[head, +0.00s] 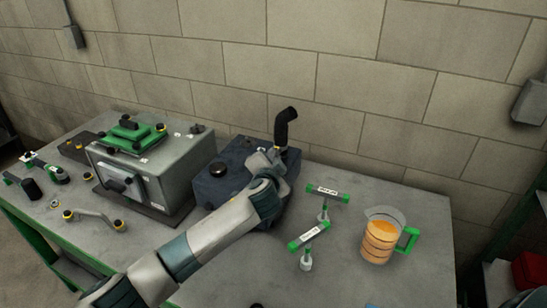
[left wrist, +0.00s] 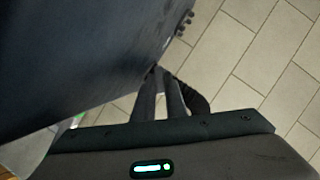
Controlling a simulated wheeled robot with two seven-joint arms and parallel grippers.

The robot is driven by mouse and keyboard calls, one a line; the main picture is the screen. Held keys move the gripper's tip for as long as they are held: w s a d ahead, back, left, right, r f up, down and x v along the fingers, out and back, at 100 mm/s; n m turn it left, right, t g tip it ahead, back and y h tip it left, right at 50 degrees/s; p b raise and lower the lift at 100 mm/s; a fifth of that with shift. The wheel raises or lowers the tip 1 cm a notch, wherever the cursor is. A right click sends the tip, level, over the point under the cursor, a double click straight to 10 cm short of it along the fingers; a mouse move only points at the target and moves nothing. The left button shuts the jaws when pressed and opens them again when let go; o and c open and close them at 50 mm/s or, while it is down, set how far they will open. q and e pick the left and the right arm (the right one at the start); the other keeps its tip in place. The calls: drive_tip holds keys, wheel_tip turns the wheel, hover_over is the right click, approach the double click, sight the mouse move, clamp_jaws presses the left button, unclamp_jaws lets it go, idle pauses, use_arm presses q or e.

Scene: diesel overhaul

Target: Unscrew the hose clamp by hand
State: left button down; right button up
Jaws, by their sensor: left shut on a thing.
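A black bent hose (head: 284,127) stands upright at the back right of the dark blue-grey tank (head: 212,188), with its end bent to the right. My left gripper (head: 276,154) is at the foot of the hose and shut on the hose clamp there. The clamp itself is mostly hidden by the fingers; only a small yellowish patch shows near the hose foot. In the left wrist view, the gripper fingers (left wrist: 160,85) are close together beside the dark tank side (left wrist: 85,60), with the black ribbed hose (left wrist: 197,101) partly behind them. My right gripper is not in view.
A grey engine block (head: 160,170) with a green cover (head: 133,133) stands left of the tank. Two green-handled tools (head: 327,193) (head: 309,236) and a jug of orange liquid (head: 379,238) stand to the right. The bench front right is clear.

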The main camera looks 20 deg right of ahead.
use_arm(q)
drive_tip(key=shift+a+n+g+p, duration=0.1)
drive_tip(key=shift+n+g+p, duration=0.25)
drive_tip(key=shift+n, duration=0.45)
drive_tip(key=shift+w+r+n+g+h+p, duration=0.1)
drive_tip(key=shift+r+n+g+h+p, duration=0.1)
drive_tip(key=shift+n+g+h+p, duration=0.6)
drive_tip(key=shift+a+n, duration=0.1)
drive_tip(key=shift+n, duration=0.7)
drive_tip(key=shift+w+g, duration=0.1)
drive_tip(key=shift+g, duration=0.15)
drive_tip(key=c, duration=2)
unclamp_jaws()
drive_tip(key=shift+f, duration=0.1)
drive_tip(key=shift+c, duration=0.2)
drive_tip(key=shift+a, duration=0.1)
